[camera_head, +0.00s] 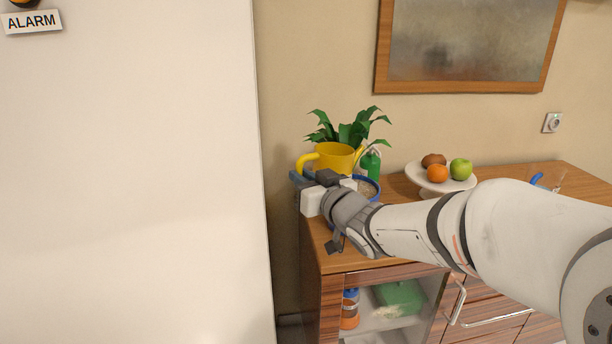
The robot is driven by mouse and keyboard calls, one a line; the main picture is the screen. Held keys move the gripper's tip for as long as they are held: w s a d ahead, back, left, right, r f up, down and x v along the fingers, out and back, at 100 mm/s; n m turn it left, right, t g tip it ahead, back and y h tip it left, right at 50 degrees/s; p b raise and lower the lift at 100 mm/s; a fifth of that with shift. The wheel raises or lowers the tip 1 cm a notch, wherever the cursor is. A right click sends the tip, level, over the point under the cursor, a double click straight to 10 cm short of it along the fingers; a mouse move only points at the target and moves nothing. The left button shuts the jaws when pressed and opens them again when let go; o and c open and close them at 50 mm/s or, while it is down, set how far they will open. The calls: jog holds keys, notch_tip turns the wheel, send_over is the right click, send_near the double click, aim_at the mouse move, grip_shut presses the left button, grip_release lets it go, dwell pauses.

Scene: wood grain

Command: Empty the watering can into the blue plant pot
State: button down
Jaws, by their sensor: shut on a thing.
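A yellow watering can (333,153) with a handle on its left side is at the left end of the wooden sideboard. A green leafy plant (350,130) shows behind and above it. A blue-rimmed pot (371,184) is just right of and below the can, partly hidden by my arm and the can. My gripper (306,178) is at the can's handle side and is shut on the watering can. The fingers are small and partly hidden here. The can looks close to upright, and I cannot tell whether anything pours from it.
A green bottle (371,163) stands close behind the pot.

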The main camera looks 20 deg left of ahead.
jog(key=shift+s+a+r+m+p, duration=0.1)
jog(key=shift+r+m+p, duration=0.4)
jog(key=shift+m+p, duration=0.55)
jog(key=shift+r+m+p, duration=0.45)
jog(key=shift+r+p, duration=0.1)
jog(key=shift+p, duration=0.3)
jog(key=shift+r, duration=0.1)
jog(key=shift+m, duration=0.3)
